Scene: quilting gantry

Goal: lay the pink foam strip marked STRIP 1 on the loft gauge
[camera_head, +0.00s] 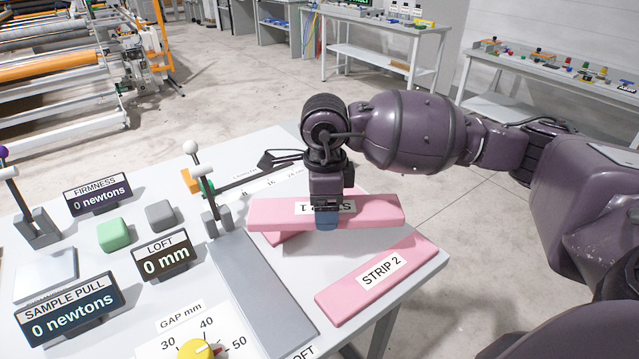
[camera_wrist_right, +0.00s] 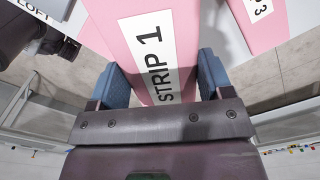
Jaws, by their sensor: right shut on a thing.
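My right gripper (camera_head: 328,222) is shut on the pink foam strip marked STRIP 1 (camera_head: 375,210), gripping it near its middle. In the right wrist view the strip (camera_wrist_right: 120,22) passes between the blue fingertips of my gripper (camera_wrist_right: 162,82), with its label readable. The strip appears raised above the white table, partly over another pink strip (camera_head: 283,238). A long grey plate (camera_head: 255,285) with a lever lies left of the strip, with a partly cut-off LOFT label at its near end. The LOFT display (camera_head: 166,258) reads 0 mm. My left gripper is not in view.
STRIP 2 (camera_head: 345,292) lies at the table's right edge. A strip marked 3 (camera_wrist_right: 280,22) shows in the right wrist view. Levers, a green block (camera_head: 114,235), a grey block (camera_head: 161,215) and a yellow gap knob (camera_head: 196,350) occupy the left. The grey plate's top looks clear.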

